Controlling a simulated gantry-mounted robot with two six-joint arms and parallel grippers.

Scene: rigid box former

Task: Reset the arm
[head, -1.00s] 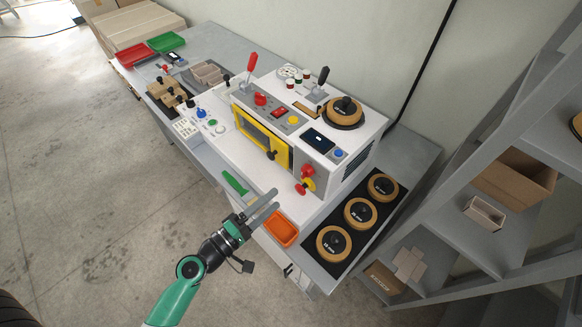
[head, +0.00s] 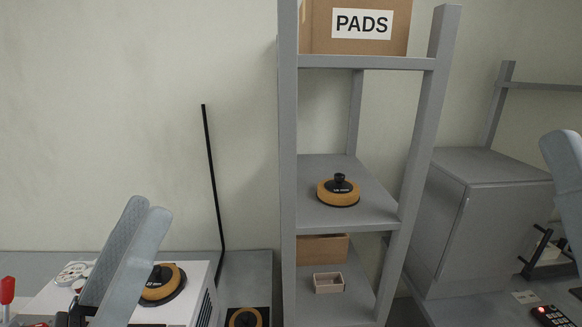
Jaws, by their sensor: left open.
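My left gripper (head: 127,258) is in the lower left of the head view. Its two long grey fingers point up and lean right, with a narrow gap between them, and nothing shows between them. It is open. It stands in front of the white machine (head: 203,300) and hides part of it. A grey rounded piece like a finger of my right gripper (head: 565,185) is cut off by the right edge, and its opening cannot be judged.
A grey shelf rack (head: 290,160) in the middle holds a PADS box (head: 318,35), a tan round former (head: 338,193) and a small carton (head: 328,284). Another former (head: 162,284) sits on the machine. A grey cabinet (head: 455,225) stands right. The wall above the machine is bare.

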